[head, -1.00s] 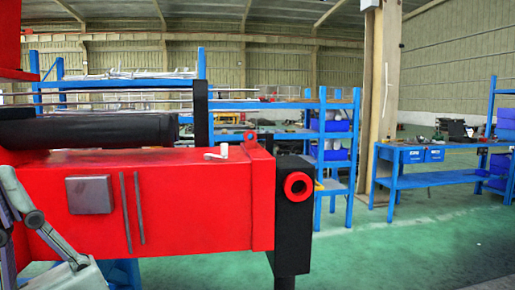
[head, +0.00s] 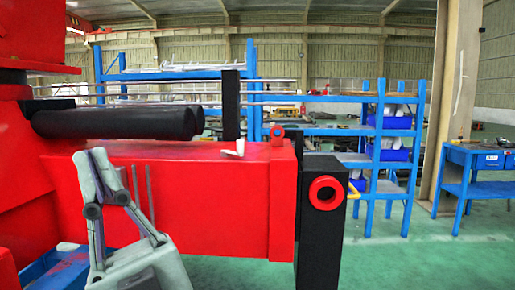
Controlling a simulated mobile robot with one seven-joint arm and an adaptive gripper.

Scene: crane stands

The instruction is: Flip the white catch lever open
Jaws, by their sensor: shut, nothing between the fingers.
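The white catch lever (head: 233,149) is a small angled piece on top of the red beam (head: 225,205), near its right end, left of a small red lug (head: 278,139). My gripper (head: 92,158) is in the lower left, in front of the beam, with its grey fingers pointing up. The fingers are close together with nothing visible between them. The gripper is to the left of the lever, lower in the picture and apart from it. The gripper covers the left part of the beam's front face.
A black post (head: 319,225) with a red ring (head: 326,193) stands at the beam's right end. Black cylinders (head: 120,122) lie above the beam at the left. Blue shelving (head: 376,165) and a blue table (head: 470,165) stand behind. Green floor is clear at the right.

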